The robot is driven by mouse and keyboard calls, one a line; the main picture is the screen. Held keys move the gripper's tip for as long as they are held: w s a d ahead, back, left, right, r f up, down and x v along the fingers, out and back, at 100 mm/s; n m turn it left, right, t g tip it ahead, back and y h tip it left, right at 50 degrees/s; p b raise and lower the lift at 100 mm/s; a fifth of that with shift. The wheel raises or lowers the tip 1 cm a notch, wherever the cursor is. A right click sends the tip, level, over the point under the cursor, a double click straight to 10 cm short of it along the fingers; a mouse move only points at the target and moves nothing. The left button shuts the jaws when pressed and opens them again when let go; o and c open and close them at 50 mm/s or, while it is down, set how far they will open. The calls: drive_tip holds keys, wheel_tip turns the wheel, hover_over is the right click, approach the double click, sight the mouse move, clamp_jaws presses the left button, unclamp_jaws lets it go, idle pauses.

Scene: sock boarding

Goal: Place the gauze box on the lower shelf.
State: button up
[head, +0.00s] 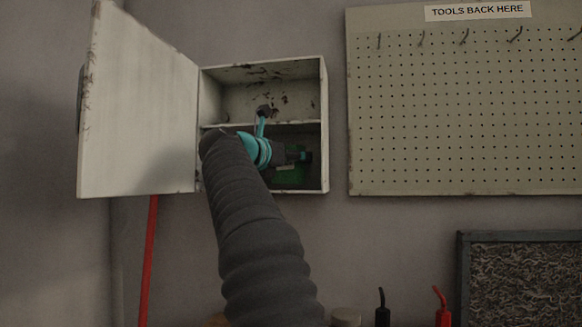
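A white, worn wall cabinet (325,120) hangs open in the head view, with one shelf board (290,123) dividing it into an upper and a lower compartment. My gripper (305,157) is inside the lower compartment, below the board. A dark green shape (292,180) shows in the lower compartment, below and behind my gripper. It may be the gauze box, but it is dim and partly hidden. I cannot tell whether my gripper touches or holds it. The fingers are too small and dark to read. The upper compartment looks empty apart from dark stains and part of my wrist.
The cabinet door (140,110) stands open to the left. A pegboard (460,110) with empty hooks is on the right, above a grey-framed panel (520,280). A red pole (148,260) stands below the door. Black (382,316) and red (443,318) nozzle-topped items stand at the bottom.

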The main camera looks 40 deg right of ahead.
drive_tip(key=shift+f, duration=0.45)
drive_tip(key=shift+f, duration=0.15)
drive_tip(key=o, duration=1.2)
drive_tip(key=shift+c, duration=0.2)
drive_tip(key=shift+r, duration=0.2)
drive_tip(key=b+v, duration=0.1)
drive_tip(key=v, duration=1.1)
